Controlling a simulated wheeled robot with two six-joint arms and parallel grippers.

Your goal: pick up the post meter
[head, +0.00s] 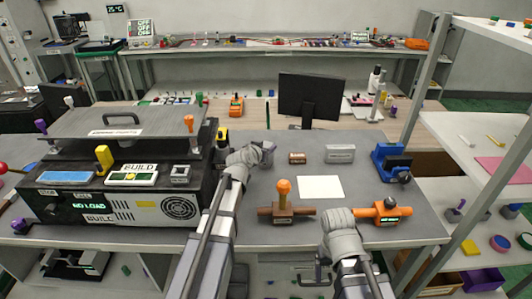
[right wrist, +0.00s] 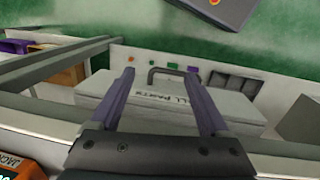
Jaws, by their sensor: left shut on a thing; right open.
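I cannot tell for certain which thing is the post meter. An orange device (head: 385,209) with a dark knob and a small lit display lies on the grey table, just right of my right wrist. An orange corner with lettering also shows at the lower left of the right wrist view (right wrist: 14,168). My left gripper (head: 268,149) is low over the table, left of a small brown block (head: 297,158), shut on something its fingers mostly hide. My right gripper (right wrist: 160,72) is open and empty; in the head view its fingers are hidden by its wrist.
A brown base with an orange-knobbed lever (head: 284,196), a white sheet (head: 320,187), a grey block (head: 340,153) and a blue fixture (head: 392,162) stand on the table. A large dark machine (head: 150,209) fills the left. A monitor (head: 311,97) stands behind.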

